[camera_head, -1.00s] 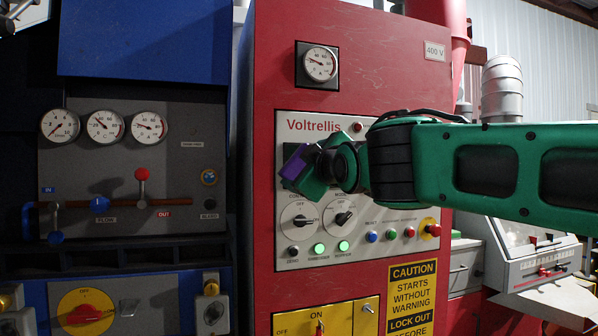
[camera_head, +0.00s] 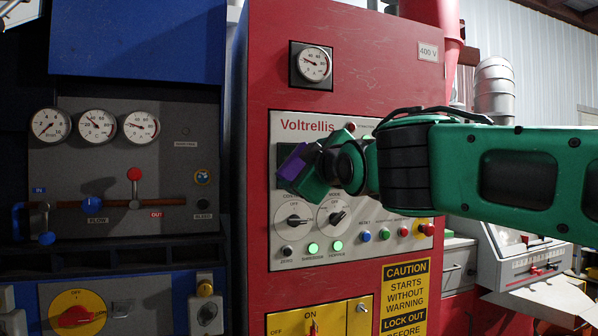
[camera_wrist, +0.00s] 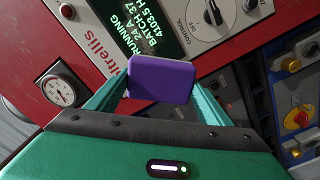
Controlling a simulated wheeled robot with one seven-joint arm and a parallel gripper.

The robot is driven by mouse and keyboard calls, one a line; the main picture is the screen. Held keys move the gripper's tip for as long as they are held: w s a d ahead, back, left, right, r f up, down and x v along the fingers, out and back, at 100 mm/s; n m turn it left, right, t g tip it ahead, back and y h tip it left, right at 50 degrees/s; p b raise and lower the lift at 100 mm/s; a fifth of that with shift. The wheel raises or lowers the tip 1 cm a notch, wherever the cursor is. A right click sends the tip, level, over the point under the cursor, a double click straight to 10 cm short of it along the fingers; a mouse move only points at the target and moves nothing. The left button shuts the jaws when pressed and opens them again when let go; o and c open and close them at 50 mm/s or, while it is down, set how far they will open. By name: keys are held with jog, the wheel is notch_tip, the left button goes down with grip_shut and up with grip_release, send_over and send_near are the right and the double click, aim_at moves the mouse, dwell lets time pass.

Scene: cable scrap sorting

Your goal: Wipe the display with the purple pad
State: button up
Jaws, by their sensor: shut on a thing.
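The purple pad (camera_head: 292,163) is held in my gripper (camera_head: 310,168) in front of the red cabinet's control panel. In the wrist view the pad (camera_wrist: 160,80) sits between the two green fingers of my gripper (camera_wrist: 160,92), which are shut on it. The display (camera_wrist: 148,28) is a dark screen with green text, including "RUNNING" and "BATCH". The pad overlaps its lower edge in that view. In the head view only a dark strip of the display (camera_head: 284,150) shows; the pad and gripper hide the rest. I cannot tell whether the pad touches the screen.
A round gauge (camera_head: 313,64) is above. A blue cabinet with gauges and levers (camera_head: 135,185) stands at the left.

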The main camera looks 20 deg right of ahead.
jog(key=shift+w, duration=0.1)
jog(key=shift+w, duration=3.4)
jog(key=shift+w, duration=0.9)
jog(key=shift+d, duration=0.15)
jog(key=d, duration=1.4)
jog(key=a, duration=1.1)
dwell(0.7)
